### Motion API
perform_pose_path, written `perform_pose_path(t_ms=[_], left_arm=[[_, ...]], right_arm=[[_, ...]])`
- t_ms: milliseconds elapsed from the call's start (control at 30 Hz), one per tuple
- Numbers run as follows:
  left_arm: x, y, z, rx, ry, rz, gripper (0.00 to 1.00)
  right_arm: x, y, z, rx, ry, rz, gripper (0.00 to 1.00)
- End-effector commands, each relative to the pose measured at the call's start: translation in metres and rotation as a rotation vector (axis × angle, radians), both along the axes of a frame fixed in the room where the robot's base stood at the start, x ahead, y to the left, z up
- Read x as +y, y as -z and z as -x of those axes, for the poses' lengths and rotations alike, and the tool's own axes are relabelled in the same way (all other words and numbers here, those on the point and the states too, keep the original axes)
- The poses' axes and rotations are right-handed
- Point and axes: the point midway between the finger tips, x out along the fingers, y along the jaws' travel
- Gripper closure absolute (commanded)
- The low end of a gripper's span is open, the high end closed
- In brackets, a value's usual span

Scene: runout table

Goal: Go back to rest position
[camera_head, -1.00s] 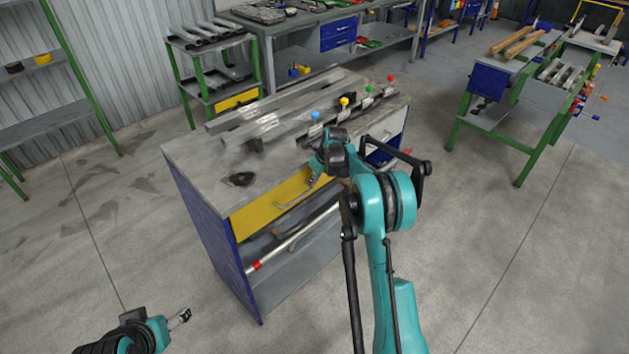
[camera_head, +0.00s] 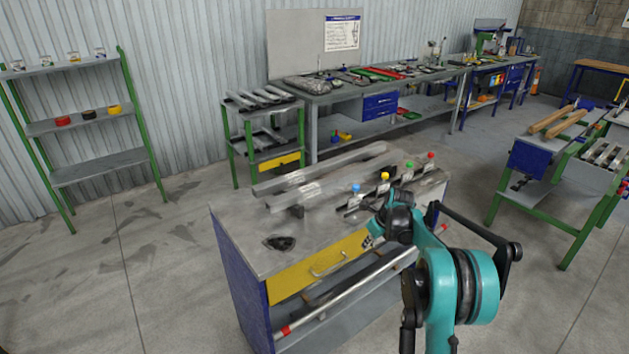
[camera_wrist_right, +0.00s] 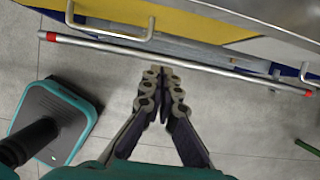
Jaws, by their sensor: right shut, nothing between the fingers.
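My right gripper (camera_head: 372,242) is in front of the workbench (camera_head: 236,229), near the right end of its yellow drawer (camera_head: 318,268) in the head view. In the right wrist view my right gripper (camera_wrist_right: 163,80) is shut with nothing between its fingers. It points toward a silver rod with red ends (camera_wrist_right: 200,66), which is held along the bench front under the drawer. The gripper looks apart from the rod, with grey floor beneath it. My left gripper is out of the head view.
A shelf (camera_head: 95,165) stands at the left, a green-legged stand (camera_head: 560,195) at the right. Floor at the left is clear.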

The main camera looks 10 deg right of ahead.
Motion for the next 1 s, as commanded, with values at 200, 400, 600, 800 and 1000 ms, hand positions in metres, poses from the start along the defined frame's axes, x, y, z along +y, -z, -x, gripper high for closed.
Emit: perform_pose_path(t_ms=[200,400,600,800,1000], left_arm=[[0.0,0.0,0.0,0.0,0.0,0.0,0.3],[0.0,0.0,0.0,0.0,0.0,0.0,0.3],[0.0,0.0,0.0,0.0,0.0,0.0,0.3],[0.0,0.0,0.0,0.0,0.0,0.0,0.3],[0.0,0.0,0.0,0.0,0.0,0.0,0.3]], right_arm=[[0.023,-0.035,0.022,-0.045,-0.198,0.093,1.0],[0.069,-0.095,0.083,-0.136,-0.652,0.318,1.0],[0.109,-0.132,0.159,-0.215,-1.13,0.567,1.0],[0.14,-0.141,0.24,-0.267,-1.608,0.831,1.0],[0.16,-0.124,0.313,-0.29,-2.06,1.094,1.0]])
